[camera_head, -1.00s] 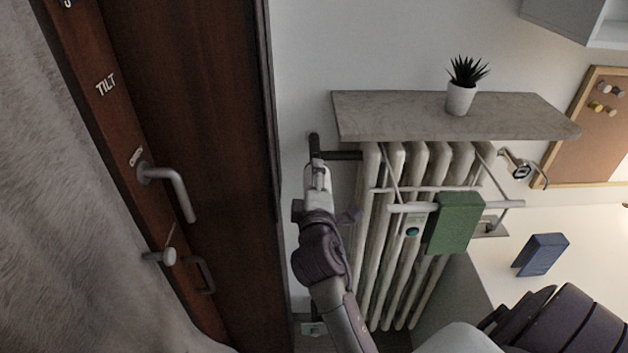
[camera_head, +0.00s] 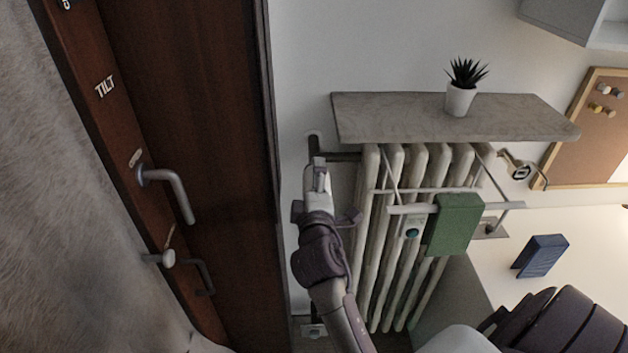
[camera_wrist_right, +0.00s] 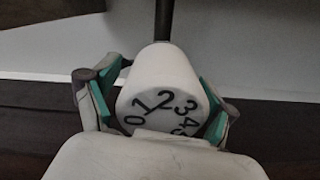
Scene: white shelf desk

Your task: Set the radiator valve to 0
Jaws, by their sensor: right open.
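The radiator valve is a white round knob (camera_wrist_right: 160,68) on a dark pipe, seen in the right wrist view. Black digits run around its face: 0 at lower left, then 1, 2 near the top, 3, 4 and a partly hidden 5 on the right. My right gripper (camera_wrist_right: 160,95) is open, with one teal-padded finger on each side of the knob; I cannot tell whether the pads touch it. My left gripper is not in view.
The white radiator (camera_head: 385,255) stands right of my arm, under a grey shelf (camera_head: 400,117) with a potted plant (camera_head: 461,98). A green cloth (camera_head: 456,225) hangs on a rack at the radiator. A brown door (camera_head: 225,180) with metal handles is on the left.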

